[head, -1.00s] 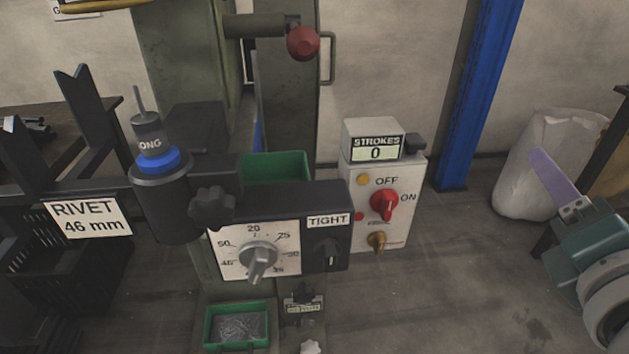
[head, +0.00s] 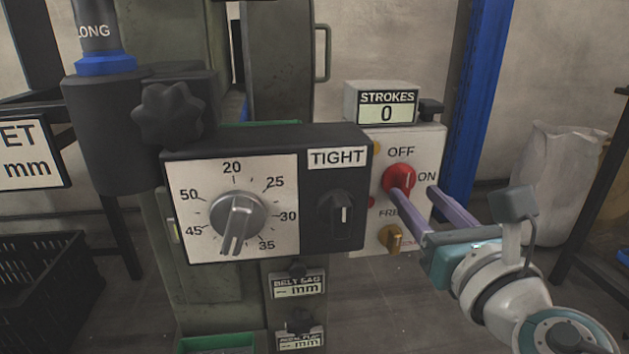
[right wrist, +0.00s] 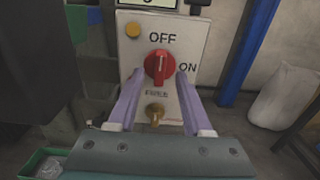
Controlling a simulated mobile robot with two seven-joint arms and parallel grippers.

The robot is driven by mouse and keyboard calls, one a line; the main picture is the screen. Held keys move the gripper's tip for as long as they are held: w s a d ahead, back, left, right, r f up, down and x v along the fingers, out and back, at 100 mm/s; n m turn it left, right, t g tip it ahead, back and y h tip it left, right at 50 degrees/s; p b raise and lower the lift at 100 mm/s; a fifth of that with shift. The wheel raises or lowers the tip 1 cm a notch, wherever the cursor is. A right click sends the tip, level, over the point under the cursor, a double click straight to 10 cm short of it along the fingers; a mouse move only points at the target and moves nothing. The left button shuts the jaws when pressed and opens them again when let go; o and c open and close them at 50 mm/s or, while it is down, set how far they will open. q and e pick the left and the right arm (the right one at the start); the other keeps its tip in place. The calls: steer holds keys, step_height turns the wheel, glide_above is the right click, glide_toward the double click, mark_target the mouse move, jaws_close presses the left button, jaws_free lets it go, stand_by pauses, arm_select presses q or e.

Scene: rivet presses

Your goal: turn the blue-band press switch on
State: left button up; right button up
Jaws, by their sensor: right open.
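The blue-band press shows a blue ring (head: 105,64) on its dark cylinder. Its switch is a red rotary knob (head: 398,178) on a pale box (head: 432,148), with OFF above and ON to the right. In the right wrist view the knob (right wrist: 158,67) has its grip bar roughly upright, toward OFF. My right gripper (head: 415,191) is open, its lilac fingers reaching toward the box. In the right wrist view the fingertips (right wrist: 159,74) lie on either side of the knob; contact cannot be told. My left gripper is not in view.
A black panel with a numbered dial (head: 237,222) and a TIGHT knob (head: 337,214) stands left of the switch box. A brass knob (head: 391,239) sits below the red one. A STROKES counter (head: 387,105) reads 0. A blue post (head: 476,110) and white sack (head: 562,180) are behind.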

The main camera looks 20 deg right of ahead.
mark_target(403, 185)
steer(key=shift+x, duration=1.5)
steer(key=shift+c, duration=0.3)
jaws_close()
